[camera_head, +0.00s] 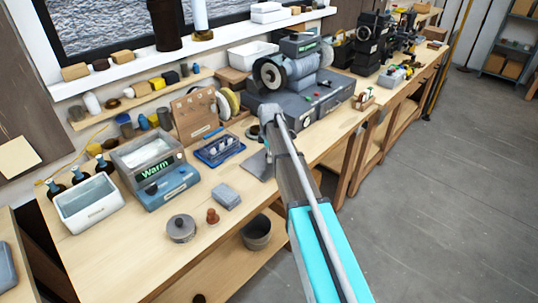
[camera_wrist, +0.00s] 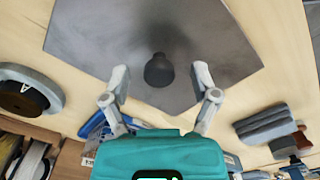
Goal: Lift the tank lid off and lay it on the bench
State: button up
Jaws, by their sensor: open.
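The tank lid is a flat grey plate (camera_wrist: 95,35) with a dark round knob (camera_wrist: 159,70) in its middle. It lies on the wooden bench, apart from the tank, and part of it shows in the head view (camera_head: 255,165) beside my arm. My gripper (camera_wrist: 160,75) is over the lid with its two fingers spread on either side of the knob. I see no finger touching the knob. The tank (camera_head: 172,187), a blue-grey box marked "Warm", stands to the left in the head view with its top uncovered and a pale inside showing.
A blue tray of small parts (camera_head: 220,150) and a pegboard (camera_head: 193,117) stand between tank and lid. A grinder (camera_head: 290,75) stands behind. The bench's front edge is close.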

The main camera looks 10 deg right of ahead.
jog(key=shift+r+p, duration=1.7)
jog(key=shift+r, duration=0.25)
jog(key=shift+d+f, duration=0.1)
jog(key=shift+d, duration=0.05)
